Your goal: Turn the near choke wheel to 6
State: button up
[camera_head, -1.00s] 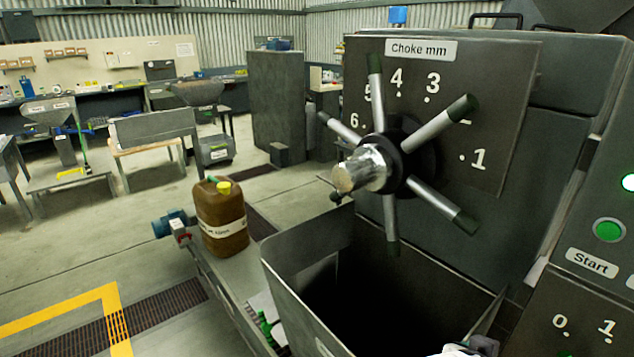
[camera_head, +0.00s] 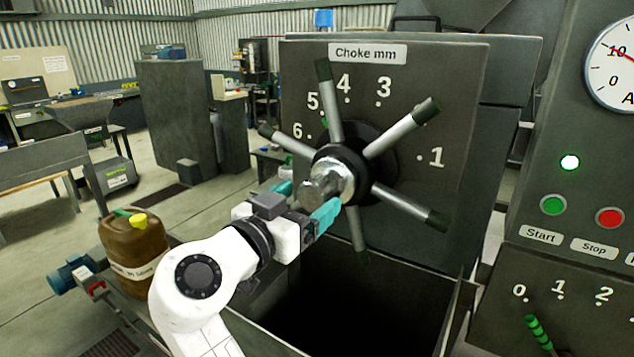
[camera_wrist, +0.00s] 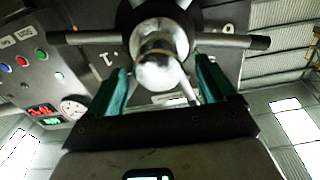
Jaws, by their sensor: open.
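The choke wheel (camera_head: 392,136) has several grey spokes with dark green tips, a black hub and a bright metal shaft end facing me. Its dark plate (camera_head: 450,100) reads "Choke mm", with 1, 3, 4, 5 and 6 legible; a spoke covers the place of 2. A small green mark shows by the dot of 5. My gripper (camera_head: 307,202), with teal fingers, is open at the shaft end. In the wrist view the shaft end (camera_wrist: 160,72) lies between the spread fingers, with gaps at both sides. Whether it touches is unclear.
An open dark hopper (camera_head: 455,310) lies below the wheel. A brown jug (camera_head: 135,250) with a yellow cap stands left of my arm. At right are Start (camera_head: 553,205) and Stop (camera_head: 609,218) buttons, a gauge (camera_head: 615,62) and a green-handled lever (camera_head: 539,333).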

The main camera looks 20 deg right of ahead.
aim_at(336, 179)
jog(key=shift+p+x, duration=0.6)
jog(key=shift+x, duration=2)
jog(key=shift+s, duration=0.1)
jog(key=shift+c, duration=0.4)
jog(key=c, duration=1.4)
jog(key=shift+r+n, duration=0.1)
jog(key=shift+n, duration=2.8)
jog(key=o, duration=1.5)
